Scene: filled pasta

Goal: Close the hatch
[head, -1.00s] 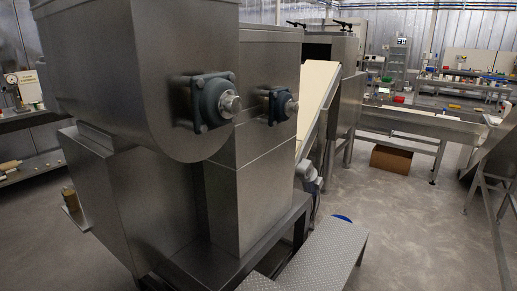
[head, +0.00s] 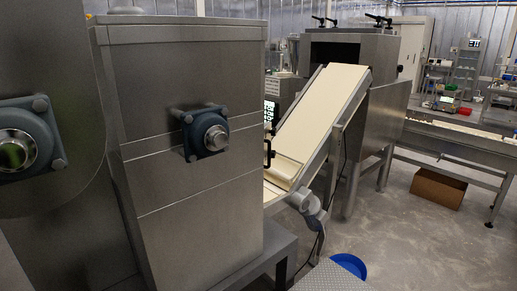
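No open hatch can be made out for certain in the head view. A large steel machine housing (head: 185,85) with a flat top lid (head: 170,20) stands close in front of me, and the lid looks shut. A black handle (head: 268,153) shows at the housing's right edge, beside the conveyor; what it belongs to is mostly hidden. Further back, a steel box machine (head: 378,60) has a dark opening facing the conveyor and black clamps on its top. Neither of my grippers shows in the view.
A sloped cream conveyor belt (head: 322,105) climbs to the box machine. A bearing block (head: 207,133) juts from the housing. A treadplate step (head: 330,277) and a blue bowl (head: 349,264) are low in front. A cardboard box (head: 437,187) lies under the right conveyor.

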